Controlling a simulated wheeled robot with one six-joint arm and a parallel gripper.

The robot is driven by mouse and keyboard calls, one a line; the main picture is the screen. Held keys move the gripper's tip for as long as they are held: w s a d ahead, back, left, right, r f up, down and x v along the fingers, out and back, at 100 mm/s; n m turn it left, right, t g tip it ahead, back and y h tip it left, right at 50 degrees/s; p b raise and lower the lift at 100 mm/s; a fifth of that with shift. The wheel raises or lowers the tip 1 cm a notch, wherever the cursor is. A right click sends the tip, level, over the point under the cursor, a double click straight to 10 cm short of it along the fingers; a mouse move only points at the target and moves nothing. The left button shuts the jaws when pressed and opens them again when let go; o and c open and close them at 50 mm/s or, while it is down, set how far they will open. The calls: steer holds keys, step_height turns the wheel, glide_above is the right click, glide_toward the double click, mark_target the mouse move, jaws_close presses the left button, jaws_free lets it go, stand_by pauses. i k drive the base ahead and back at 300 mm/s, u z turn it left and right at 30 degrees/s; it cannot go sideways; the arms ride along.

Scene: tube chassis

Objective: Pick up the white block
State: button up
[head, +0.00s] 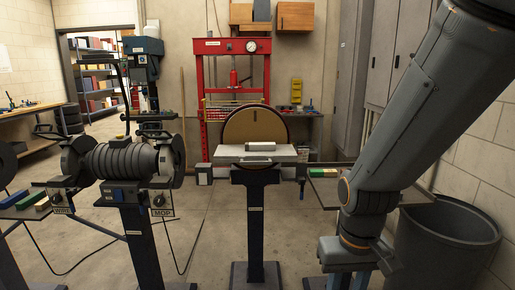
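A small whitish block (261,146) lies on the grey work table (228,152) of the disc sander, in front of its tan disc. My wrist is well apart from both pale pieces.
A bench grinder (122,160) stands left of the sander. A green block (322,173) lies on a small table (332,188) behind my arm. A dark bin (445,240) stands at the right. A red press (232,75) is at the back. Floor shows between the stands.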

mark_target(263, 146)
steer(key=u, duration=0.85)
steer(key=i, duration=1)
steer(key=u, duration=0.05)
